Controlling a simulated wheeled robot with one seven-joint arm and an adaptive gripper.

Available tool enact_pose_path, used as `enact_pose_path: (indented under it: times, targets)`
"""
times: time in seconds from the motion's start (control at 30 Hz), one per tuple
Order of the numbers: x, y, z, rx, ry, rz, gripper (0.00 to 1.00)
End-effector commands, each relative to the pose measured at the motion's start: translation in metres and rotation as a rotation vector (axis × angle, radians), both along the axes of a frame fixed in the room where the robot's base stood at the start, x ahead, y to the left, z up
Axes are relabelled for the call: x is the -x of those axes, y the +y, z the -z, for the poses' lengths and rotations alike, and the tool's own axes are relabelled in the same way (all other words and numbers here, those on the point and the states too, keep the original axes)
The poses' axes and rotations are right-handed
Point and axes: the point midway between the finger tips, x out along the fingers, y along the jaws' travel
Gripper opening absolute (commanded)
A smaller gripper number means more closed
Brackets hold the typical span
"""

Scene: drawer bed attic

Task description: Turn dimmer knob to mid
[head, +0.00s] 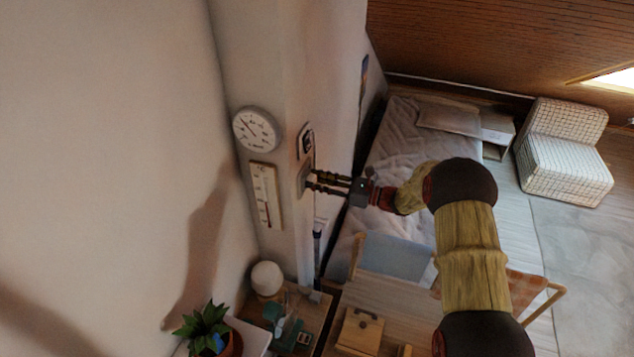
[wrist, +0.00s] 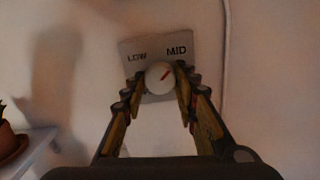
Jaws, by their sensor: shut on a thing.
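The dimmer plate (wrist: 150,50) is a pale panel on the wall, with LOW printed at its upper left and MID at its upper right. In the head view my gripper (head: 309,180) reaches left to the plate on the side face of the wall column; the knob itself is hidden there.
A framed wall switch or picture (head: 306,141) sits just above my gripper in the head view. A round dial (head: 257,130) and a thermometer (head: 264,195) hang on the adjoining face. A desk (head: 400,315), chair (head: 397,256) and bed (head: 395,135) stand below and behind my arm.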

Motion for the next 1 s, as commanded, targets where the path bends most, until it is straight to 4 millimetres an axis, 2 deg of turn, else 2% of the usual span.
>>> enact_pose_path:
  times: [0.17, 0.2, 0.47, 0.8, 1.0]
  targets:
    - [0.0, 0.0, 0.0, 0.0, -0.001, 0.001, 0.04]
    - [0.0, 0.0, 0.0, 0.0, -0.001, 0.001, 0.32]
    - [0.0, 0.0, 0.0, 0.001, -0.002, 0.0, 0.46]
    - [0.0, -0.002, 0.0, 0.001, -0.002, 0.001, 0.48]
    - [0.008, -0.023, 0.0, 0.0, -0.002, 0.003, 0.48]
